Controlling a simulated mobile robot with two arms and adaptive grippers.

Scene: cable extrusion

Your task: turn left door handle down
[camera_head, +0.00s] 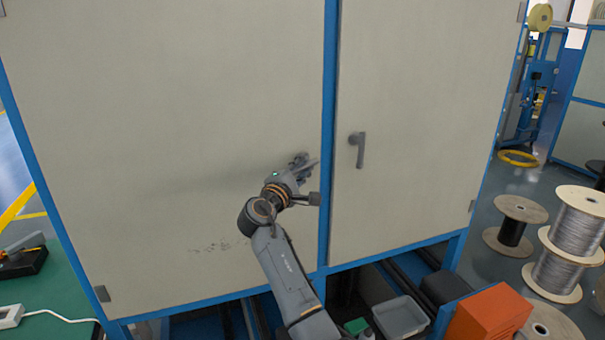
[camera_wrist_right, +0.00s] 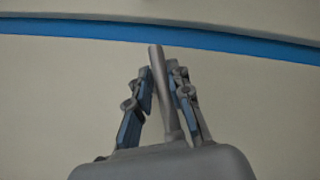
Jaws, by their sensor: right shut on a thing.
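The left door handle (camera_head: 311,167) is a grey bar on the wide left door (camera_head: 170,90), near its right edge. It is partly hidden by my right gripper (camera_head: 299,168), which is at the door face. In the right wrist view the handle (camera_wrist_right: 157,60) is a round grey bar between the two fingers of my right gripper (camera_wrist_right: 162,82), which is shut on it. The bar's end sticks out past the fingertips. In the head view the handle looks tilted, not hanging straight down. My left gripper is not in view.
The right door (camera_head: 425,110) has its own handle (camera_head: 360,148), hanging down. A blue frame post (camera_head: 328,130) stands between the doors. Below are a grey bin (camera_head: 400,317) and an orange box (camera_head: 487,316). Cable spools (camera_head: 578,222) stand at right, and a green table (camera_head: 50,300) at left.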

